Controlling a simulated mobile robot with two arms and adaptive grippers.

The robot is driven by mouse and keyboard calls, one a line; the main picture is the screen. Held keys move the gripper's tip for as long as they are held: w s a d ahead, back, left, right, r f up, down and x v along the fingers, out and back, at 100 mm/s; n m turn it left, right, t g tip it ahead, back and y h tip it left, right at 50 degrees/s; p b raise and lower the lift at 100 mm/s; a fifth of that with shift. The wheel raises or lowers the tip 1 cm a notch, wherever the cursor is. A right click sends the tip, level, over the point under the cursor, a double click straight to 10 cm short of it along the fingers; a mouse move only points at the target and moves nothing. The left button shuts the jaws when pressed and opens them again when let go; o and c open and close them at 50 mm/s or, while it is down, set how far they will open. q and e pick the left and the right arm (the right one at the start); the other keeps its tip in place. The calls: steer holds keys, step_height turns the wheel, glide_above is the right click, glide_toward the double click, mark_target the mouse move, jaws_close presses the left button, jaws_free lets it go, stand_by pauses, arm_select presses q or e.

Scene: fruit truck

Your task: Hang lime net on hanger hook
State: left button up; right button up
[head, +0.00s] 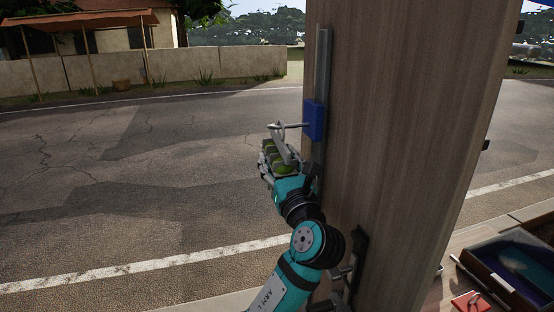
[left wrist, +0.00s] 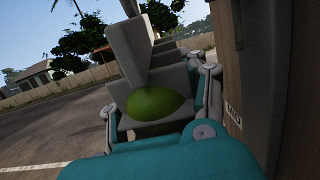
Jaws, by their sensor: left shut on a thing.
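The hanger hook (head: 290,125) is a metal rod sticking out left from a blue block (head: 314,120) on a grey vertical rail. My left gripper (head: 275,165) is shut on the lime net (head: 270,150), just below the hook. Green limes show between its fingers, and a grey strap-like top (head: 283,147) of the net rises toward the rod. I cannot tell whether this top is around the hook or only beside it. In the left wrist view a green lime (left wrist: 158,103) sits between the grey fingers, with the grey top above it. My right gripper is not in view.
A tall wooden panel (head: 400,120) carries the grey rail (head: 323,70) and stands close to my left arm's right side. A black fitting (head: 357,250) is low on the panel. A dark tray (head: 510,270) and a red item (head: 470,302) lie at lower right. Open road is left.

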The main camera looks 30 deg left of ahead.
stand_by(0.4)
arm_select(q)
steer(key=o, duration=1.2)
steer(key=shift+c, duration=0.2)
